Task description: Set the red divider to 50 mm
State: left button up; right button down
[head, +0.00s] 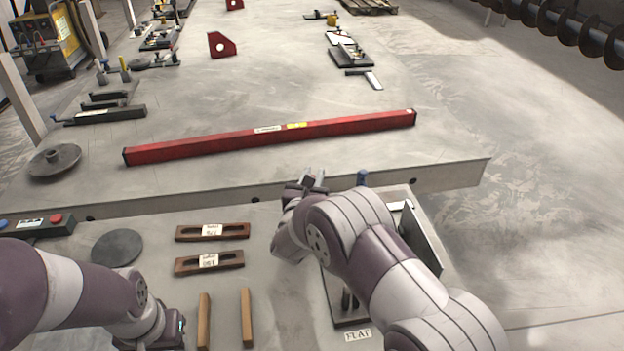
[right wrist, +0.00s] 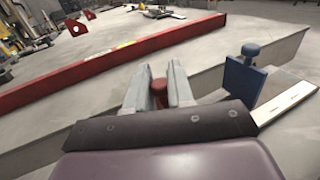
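A red knob (right wrist: 159,92) shows between the two fingers of my right gripper (right wrist: 158,75) in the right wrist view. It appears to be the top of the red divider, whose lower part is hidden behind my gripper. The fingers flank the knob closely; whether they press on it cannot be told. In the head view my right gripper (head: 312,183) is by the front edge of the large table, and I cannot make out the red divider there. My left gripper (head: 165,338) is low at the bottom edge, partly cut off, its fingers unclear.
A blue divider (right wrist: 247,78) with a round knob stands just right of my right gripper. A long red beam (head: 270,137) lies across the large table. Wooden slotted blocks (head: 211,231), two wooden strips (head: 247,318) and a grey disc (head: 117,248) lie left of my right arm.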

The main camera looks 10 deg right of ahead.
jog(key=c, duration=1.1)
grip_release()
jog(key=shift+d, duration=0.1)
jog(key=shift+a, duration=0.25)
jog(key=v, duration=1.2)
jog(key=shift+s+a+b, duration=0.15)
jog(key=shift+s+b, duration=0.15)
jog(key=shift+s, duration=0.05)
jog(key=shift+o, duration=0.4)
